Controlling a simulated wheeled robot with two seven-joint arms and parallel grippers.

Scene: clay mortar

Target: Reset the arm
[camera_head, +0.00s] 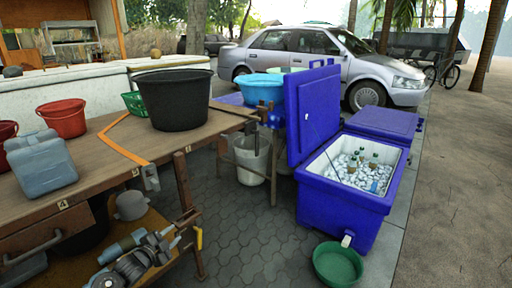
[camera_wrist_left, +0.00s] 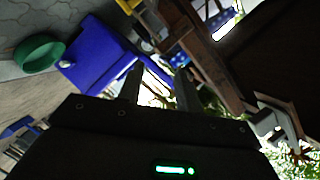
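In the left wrist view my left gripper (camera_wrist_left: 160,88) shows its two dark fingers standing apart, with nothing visible between them. Beyond the fingers, tilted in that view, are the blue cooler (camera_wrist_left: 95,58) and the green basin (camera_wrist_left: 40,53). I cannot make out either gripper clearly in the head view. My right gripper does not show in either view.
A wooden workbench (camera_head: 110,150) on the left carries a black tub (camera_head: 175,100), a red bucket (camera_head: 64,118) and a grey jug (camera_head: 40,163). The open blue cooler (camera_head: 345,205) holds ice and bottles. A green basin (camera_head: 338,265) stands before it. Paving between them is clear.

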